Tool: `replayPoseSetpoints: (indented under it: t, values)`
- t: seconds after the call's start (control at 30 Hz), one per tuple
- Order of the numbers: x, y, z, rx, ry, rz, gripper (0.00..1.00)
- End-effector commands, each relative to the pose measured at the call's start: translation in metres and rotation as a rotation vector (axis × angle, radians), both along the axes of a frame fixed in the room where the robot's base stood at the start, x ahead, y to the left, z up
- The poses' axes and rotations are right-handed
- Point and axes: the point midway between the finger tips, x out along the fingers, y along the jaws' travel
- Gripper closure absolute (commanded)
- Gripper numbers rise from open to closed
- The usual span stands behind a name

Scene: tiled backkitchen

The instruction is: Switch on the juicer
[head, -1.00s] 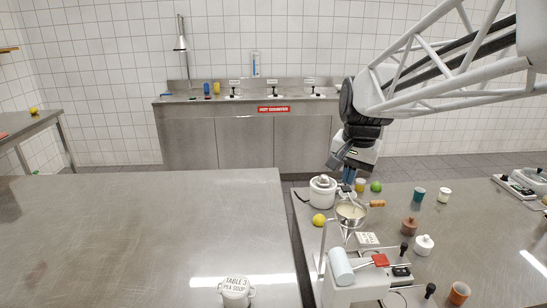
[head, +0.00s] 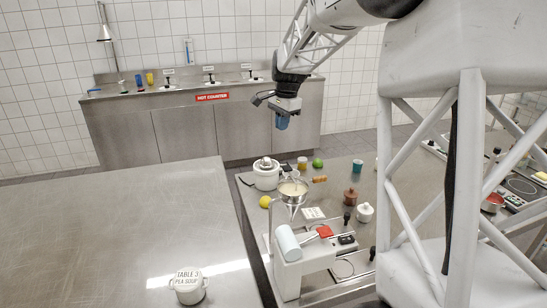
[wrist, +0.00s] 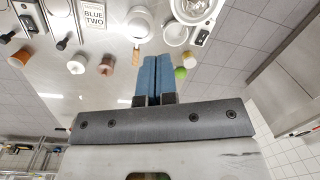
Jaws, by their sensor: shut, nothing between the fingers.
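What looks like the juicer, a white round appliance with a domed top (head: 266,176), stands near the left end of the right-hand counter. It seems to show in the wrist view as a clear-topped body (wrist: 193,9) at the top edge, with a white round part (wrist: 176,34) beside it.
A sieve with a wooden handle (head: 293,188) stands right of the juicer. A lemon (head: 265,202), yellow jar (head: 302,163) and lime (head: 317,163) are close by. A white machine (head: 288,262) is in front. The left counter (head: 110,220) is mostly bare.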

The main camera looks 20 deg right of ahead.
Motion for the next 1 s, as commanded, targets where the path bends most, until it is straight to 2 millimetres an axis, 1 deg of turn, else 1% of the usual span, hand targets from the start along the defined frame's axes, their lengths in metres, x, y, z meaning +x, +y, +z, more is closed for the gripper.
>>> replayPoseSetpoints:
  t: [0.03,0.3,0.5,0.6,0.7,0.8,1.0]
  values:
    - [0.013,-0.005,-0.006,0.005,0.008,-0.026,1.00]
    - [0.073,-0.029,-0.032,0.029,0.044,-0.177,1.00]
    - [0.114,-0.048,-0.055,0.046,0.071,-0.288,1.00]
    - [0.131,-0.056,-0.066,0.053,0.082,-0.336,1.00]
    - [0.144,-0.062,-0.074,0.058,0.091,-0.372,1.00]
    - [0.152,-0.066,-0.080,0.061,0.097,-0.395,1.00]
    - [0.156,-0.068,-0.083,0.063,0.101,-0.411,1.00]
